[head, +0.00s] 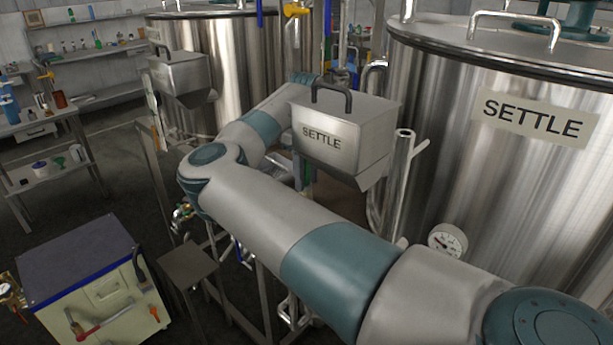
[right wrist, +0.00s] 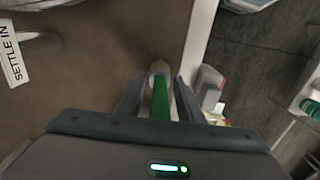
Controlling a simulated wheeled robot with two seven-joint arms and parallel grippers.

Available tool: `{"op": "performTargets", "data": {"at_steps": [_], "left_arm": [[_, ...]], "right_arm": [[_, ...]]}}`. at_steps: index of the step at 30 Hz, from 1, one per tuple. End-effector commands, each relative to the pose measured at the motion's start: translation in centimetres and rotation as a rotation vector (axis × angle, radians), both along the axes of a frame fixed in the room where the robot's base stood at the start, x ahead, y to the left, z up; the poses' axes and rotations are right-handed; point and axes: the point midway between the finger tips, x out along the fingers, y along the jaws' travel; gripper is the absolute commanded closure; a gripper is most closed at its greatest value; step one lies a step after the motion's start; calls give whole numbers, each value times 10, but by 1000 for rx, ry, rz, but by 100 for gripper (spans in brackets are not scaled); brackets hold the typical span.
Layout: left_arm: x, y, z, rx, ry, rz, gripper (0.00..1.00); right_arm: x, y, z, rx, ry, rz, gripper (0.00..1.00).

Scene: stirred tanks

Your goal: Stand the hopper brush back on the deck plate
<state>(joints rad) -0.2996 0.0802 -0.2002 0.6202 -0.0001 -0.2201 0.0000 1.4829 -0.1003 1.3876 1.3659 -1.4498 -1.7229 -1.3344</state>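My right arm crosses the head view from the lower right and bends back behind the near hopper marked SETTLE (head: 335,130). Its gripper is hidden there. In the right wrist view my right gripper (right wrist: 160,82) has its two fingers on either side of a green, pale-tipped thing, which looks like the hopper brush (right wrist: 160,100). The fingers appear closed on it. A brown flat surface (right wrist: 85,80) with a pale edge lies beyond the fingertips; I cannot tell whether it is the deck plate. My left gripper is not in view.
Two steel tanks stand at the right (head: 440,130) and the back (head: 235,70). A second hopper (head: 180,75) hangs at the left. A cabinet (head: 80,265) and a small dark-topped stand (head: 188,266) are at the lower left. A SETTLE IN label (right wrist: 12,52) shows in the wrist view.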

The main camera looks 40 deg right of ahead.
Motion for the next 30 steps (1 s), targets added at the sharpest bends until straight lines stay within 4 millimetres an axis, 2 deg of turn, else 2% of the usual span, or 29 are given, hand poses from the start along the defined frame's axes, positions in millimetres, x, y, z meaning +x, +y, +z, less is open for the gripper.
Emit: {"op": "performTargets", "data": {"at_steps": [8, 14, 24, 30], "left_arm": [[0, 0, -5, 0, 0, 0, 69], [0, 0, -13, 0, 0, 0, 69], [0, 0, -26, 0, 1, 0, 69], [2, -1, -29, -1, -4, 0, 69]], "right_arm": [[0, 0, 10, 0, -1, 0, 66], [0, -1, 37, -2, -2, 0, 66], [0, -1, 97, -1, -2, -1, 66], [0, 0, 118, -1, -1, 0, 66]]}}
